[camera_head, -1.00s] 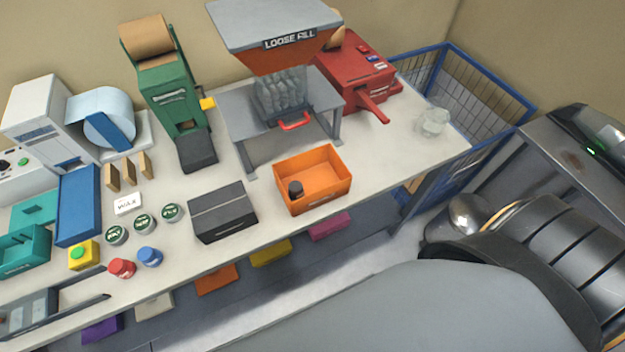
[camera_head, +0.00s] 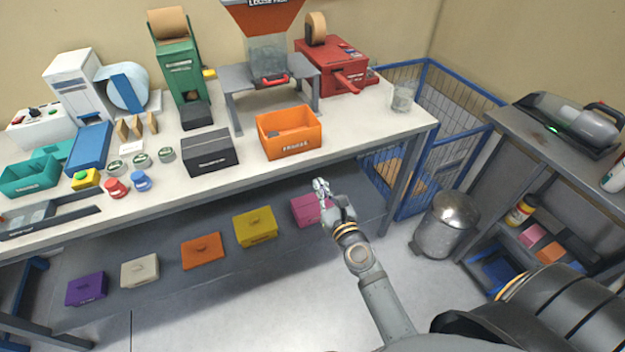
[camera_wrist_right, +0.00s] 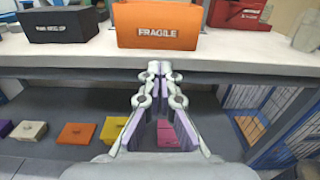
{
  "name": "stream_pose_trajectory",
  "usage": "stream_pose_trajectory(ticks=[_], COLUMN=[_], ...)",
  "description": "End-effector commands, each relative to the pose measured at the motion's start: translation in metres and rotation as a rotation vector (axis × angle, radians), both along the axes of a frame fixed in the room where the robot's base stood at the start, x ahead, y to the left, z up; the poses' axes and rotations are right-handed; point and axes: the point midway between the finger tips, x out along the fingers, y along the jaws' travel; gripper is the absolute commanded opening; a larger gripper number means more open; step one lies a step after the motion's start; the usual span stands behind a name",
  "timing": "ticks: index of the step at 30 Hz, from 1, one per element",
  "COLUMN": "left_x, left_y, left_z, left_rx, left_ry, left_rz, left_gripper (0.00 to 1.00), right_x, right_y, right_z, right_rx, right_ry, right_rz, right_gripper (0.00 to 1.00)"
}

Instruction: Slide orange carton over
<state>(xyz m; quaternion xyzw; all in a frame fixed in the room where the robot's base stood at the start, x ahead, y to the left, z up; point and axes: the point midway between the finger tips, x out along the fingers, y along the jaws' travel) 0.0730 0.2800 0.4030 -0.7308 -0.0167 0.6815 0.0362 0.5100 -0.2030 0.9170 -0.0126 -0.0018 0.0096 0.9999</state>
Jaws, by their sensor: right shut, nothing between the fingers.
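The orange carton (camera_head: 289,141), open at the top and marked FRAGILE, stands upright on the bench near its front edge, under and in front of the loose fill dispenser. Something small and dark lies inside it; most of its inside is hidden. It also shows at the top of the right wrist view (camera_wrist_right: 158,38). My right gripper (camera_head: 321,188) is shut and empty, in front of and below the bench edge, apart from the carton. In the right wrist view its fingertips (camera_wrist_right: 154,68) meet just below the carton. My left gripper is not in view.
A black carton (camera_head: 210,156) stands left of the orange one. The loose fill dispenser (camera_head: 268,75) is behind, a red machine (camera_head: 333,70) and a glass jar (camera_head: 403,97) to the right. Coloured boxes, such as a yellow one (camera_head: 255,228), sit on the lower shelf. Bare bench lies right of the carton.

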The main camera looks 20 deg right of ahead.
Motion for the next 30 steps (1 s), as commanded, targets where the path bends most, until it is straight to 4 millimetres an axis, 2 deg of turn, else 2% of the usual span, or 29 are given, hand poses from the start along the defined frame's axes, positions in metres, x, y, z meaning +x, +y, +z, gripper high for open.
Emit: stream_pose_trajectory(ticks=[5, 7, 10, 14, 18, 21, 25, 30], left_x=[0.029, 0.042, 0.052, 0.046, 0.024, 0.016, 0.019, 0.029], left_y=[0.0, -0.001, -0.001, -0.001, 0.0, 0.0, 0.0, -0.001], left_z=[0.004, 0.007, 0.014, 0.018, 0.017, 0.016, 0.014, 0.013], left_rx=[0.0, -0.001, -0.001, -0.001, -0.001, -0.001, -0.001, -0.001], left_ry=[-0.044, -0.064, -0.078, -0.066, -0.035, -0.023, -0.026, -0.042], left_rz=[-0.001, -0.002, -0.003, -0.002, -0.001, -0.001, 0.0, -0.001], left_gripper=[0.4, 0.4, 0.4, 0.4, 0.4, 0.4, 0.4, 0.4], right_x=[0.002, 0.008, 0.023, 0.051, 0.082, 0.102, 0.123, 0.138], right_y=[0.0, 0.0, 0.0, 0.0, 0.001, 0.001, 0.002, 0.002], right_z=[0.007, 0.008, 0.01, 0.01, 0.009, 0.008, 0.007, 0.007], right_rx=[0.031, 0.03, 0.027, 0.025, 0.025, 0.024, 0.024, 0.024], right_ry=[-0.011, -0.011, -0.013, -0.013, -0.012, -0.012, -0.011, -0.01], right_rz=[-0.002, -0.002, -0.002, -0.002, -0.002, -0.002, -0.002, -0.002], right_gripper=[0.0, 0.0, 0.0, 0.0, 0.0, 0.0, 0.0, 0.0])
